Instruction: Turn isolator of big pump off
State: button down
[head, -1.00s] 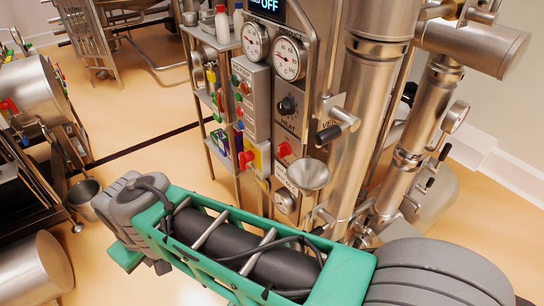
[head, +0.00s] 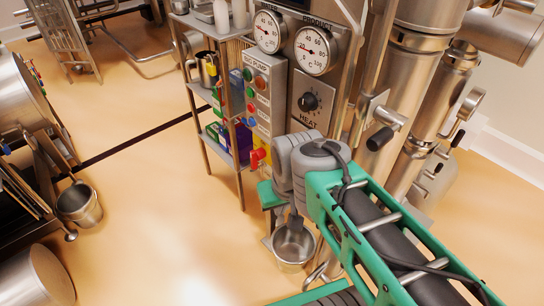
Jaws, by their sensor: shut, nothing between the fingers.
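The big pump panel (head: 256,92) is a narrow grey box with a column of coloured buttons, left of the dials. At its lower end is a red isolator knob (head: 257,156) on a yellow plate. My arm's grey joint stands close to its right and hides part of that area. I cannot read which way the knob points. My green arm link crosses the lower right. My gripper cannot be made out in this view.
Two round gauges (head: 312,51) and a black heat knob (head: 308,102) are on the front panel. A shelf rack (head: 238,163) with bottles stands left of the panel. A steel cup (head: 292,248) is below my arm. Open floor (head: 150,215) lies to the left.

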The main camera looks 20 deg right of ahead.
aim_at(257, 155)
jog(key=u, duration=0.35)
jog(key=k, duration=0.45)
jog(key=u, duration=1.8)
jog(key=i, duration=1.2)
jog(key=z, duration=0.7)
jog(key=i, duration=0.85)
jog(key=z, duration=1)
